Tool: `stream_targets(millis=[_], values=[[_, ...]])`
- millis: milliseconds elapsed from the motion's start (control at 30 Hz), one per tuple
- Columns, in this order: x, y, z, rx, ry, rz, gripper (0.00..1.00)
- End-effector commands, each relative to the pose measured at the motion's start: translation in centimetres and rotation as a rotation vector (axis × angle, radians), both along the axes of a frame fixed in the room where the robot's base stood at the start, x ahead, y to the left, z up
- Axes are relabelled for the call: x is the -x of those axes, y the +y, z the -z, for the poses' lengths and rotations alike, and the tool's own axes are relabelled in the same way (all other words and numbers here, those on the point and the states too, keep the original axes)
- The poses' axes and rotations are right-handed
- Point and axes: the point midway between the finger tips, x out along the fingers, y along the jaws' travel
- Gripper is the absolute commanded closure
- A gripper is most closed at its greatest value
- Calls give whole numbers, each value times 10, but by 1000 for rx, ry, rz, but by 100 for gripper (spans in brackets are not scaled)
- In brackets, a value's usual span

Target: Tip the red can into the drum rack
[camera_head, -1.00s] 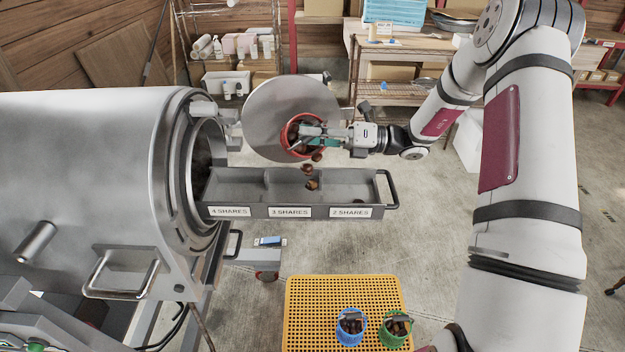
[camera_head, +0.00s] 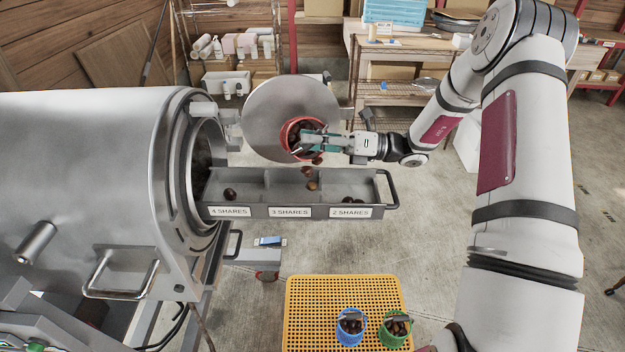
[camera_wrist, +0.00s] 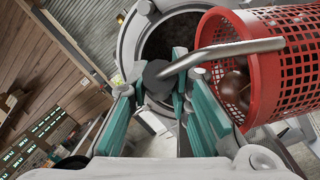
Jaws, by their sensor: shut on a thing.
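The red can (camera_head: 284,137) is a mesh basket, tilted, with brown chestnuts inside. It also shows at the right of the wrist view (camera_wrist: 292,72). My gripper (camera_wrist: 168,85) is shut on its grey handle (camera_wrist: 225,52), and it shows at the can in the head view (camera_head: 312,142). The drum rack (camera_head: 388,206) is a grey tray with three labelled compartments in front of the drum mouth. Chestnuts (camera_head: 308,171) are in the air below the can, over the middle part. One dark chestnut (camera_head: 230,194) lies in the "4 SHARES" compartment, and a few lie in "2 SHARES".
The large steel drum (camera_head: 90,170) stands at the left, with its round door (camera_head: 262,110) open behind the can. A yellow perforated stand (camera_head: 310,300) at the bottom holds a blue can (camera_head: 351,335) and a green can (camera_head: 396,338), both with chestnuts. Bare floor lies to the right.

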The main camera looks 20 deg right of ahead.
Motion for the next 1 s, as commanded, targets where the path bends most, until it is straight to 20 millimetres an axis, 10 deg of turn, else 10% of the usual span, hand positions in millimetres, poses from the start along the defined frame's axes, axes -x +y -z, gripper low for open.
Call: stream_targets(millis=[1000], values=[[7,0,13,4,-113,-1,100]])
